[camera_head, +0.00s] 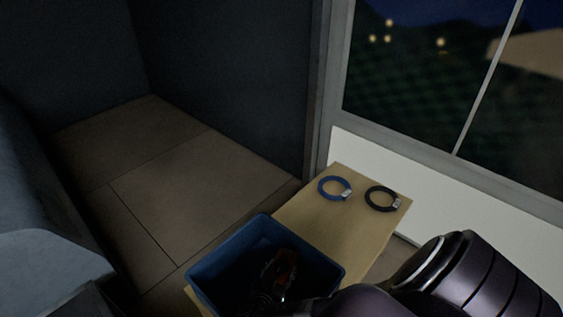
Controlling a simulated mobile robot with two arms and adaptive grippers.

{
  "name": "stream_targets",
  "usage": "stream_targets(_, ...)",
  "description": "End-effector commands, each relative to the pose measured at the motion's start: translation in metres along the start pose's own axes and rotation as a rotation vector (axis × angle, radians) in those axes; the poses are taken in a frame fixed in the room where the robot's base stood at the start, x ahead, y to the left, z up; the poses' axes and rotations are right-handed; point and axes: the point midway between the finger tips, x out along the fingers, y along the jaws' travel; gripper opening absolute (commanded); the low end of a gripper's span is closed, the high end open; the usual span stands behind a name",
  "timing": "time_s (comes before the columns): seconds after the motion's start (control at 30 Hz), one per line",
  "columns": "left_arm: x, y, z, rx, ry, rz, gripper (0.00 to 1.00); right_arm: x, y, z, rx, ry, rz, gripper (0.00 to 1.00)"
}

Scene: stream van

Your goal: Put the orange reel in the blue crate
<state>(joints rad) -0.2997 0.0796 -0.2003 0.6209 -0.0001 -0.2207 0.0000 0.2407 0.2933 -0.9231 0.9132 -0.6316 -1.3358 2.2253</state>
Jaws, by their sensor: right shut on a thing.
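The blue crate (207,267) stands at the near end of a wooden table, at the bottom middle of the head view. My right arm comes in from the lower right and reaches over the crate's near right rim. My right gripper (272,283) is dark and hard to make out within the crate's outline. It is shut on the orange reel (287,262), of which only a small dim orange-red part shows. I cannot tell whether the reel touches the crate floor. My left gripper is not in view.
A blue ring-shaped coil (323,184) and a black one (369,195) lie on the far part of the wooden table (303,222). A window wall (420,180) runs along the right. Open tiled floor (165,190) lies to the left.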

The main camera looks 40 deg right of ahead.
Motion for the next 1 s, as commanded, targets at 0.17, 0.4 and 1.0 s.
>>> stream_targets(0.17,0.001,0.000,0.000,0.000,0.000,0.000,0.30,0.000,0.000,-0.001,0.000,0.002,0.000,0.05)
stream_targets(0.4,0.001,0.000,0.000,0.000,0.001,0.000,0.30,0.000,0.000,0.001,0.000,0.000,0.000,0.65)
stream_targets(1.0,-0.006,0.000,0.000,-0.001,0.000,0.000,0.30,-0.045,0.000,0.000,0.002,-0.004,-0.001,0.65)
